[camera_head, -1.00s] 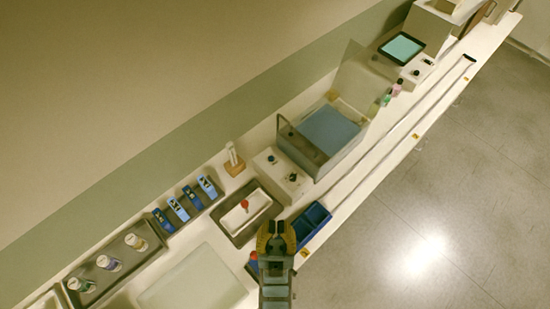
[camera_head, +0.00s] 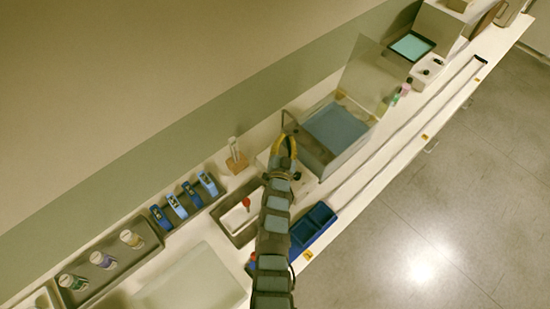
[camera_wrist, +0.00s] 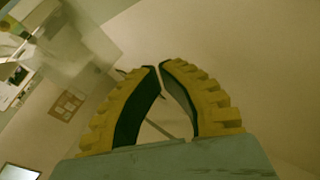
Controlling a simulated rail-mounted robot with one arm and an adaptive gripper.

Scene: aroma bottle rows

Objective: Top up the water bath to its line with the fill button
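The water bath (camera_head: 335,128) is an open rectangular tank with a blue-grey water surface and a raised clear lid (camera_head: 370,78). A thin metal frame shows at its left end, partly behind my gripper. A pale control box (camera_head: 306,182) with small dark knobs or buttons stands left of the bath, largely hidden by my gripper and arm. I cannot make out the fill button or the fill line. My gripper (camera_head: 283,140) is above the box, beside the bath's left end. In the wrist view its yellow fingers (camera_wrist: 159,66) curve together, tips nearly meeting, with nothing between them.
A blue divided bin (camera_head: 317,220) sits at the bench's front edge, right of my arm. A grey tray (camera_head: 235,222) with a red-topped item lies left of the arm. Racks of blue clips (camera_head: 183,200) and bottles (camera_head: 103,260) stand further left. A screen (camera_head: 411,46) is beyond the bath.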

